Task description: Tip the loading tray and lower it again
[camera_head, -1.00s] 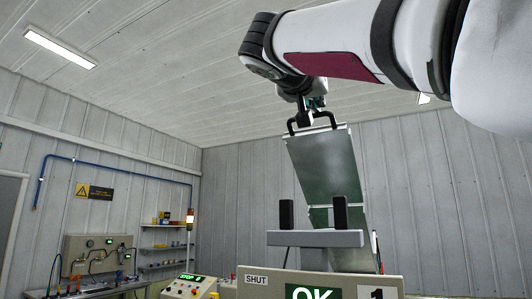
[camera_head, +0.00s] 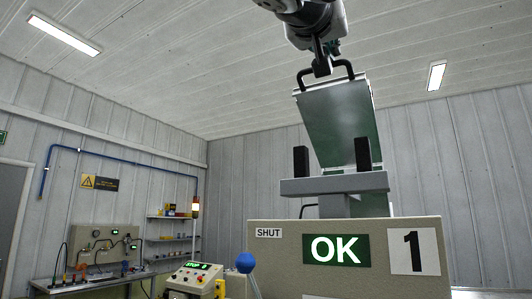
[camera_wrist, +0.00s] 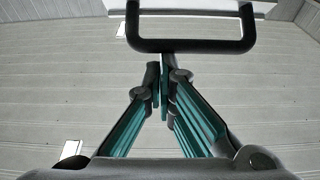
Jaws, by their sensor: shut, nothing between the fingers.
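The loading tray (camera_head: 335,120), a flat grey-green plate, stands steeply tipped up above the machine (camera_head: 285,285). Its black loop handle (camera_head: 345,65) is at its top edge. The handle also shows as a dark loop across the top of the wrist view (camera_wrist: 190,46). My gripper (camera_head: 322,67) is at the handle, seen from behind. In the wrist view my teal-sided fingers (camera_wrist: 162,78) come together at the tips, just below the handle's bar, with nothing visible between them. I cannot tell whether they touch the bar.
Two black posts (camera_head: 301,163) stand on a grey crosspiece (camera_head: 335,185) in front of the tray. The machine front shows OK, SHUT and 1. A blue-knobbed lever (camera_head: 246,262) and a control box (camera_head: 196,276) stand to its left. A workbench (camera_head: 90,282) is farther left.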

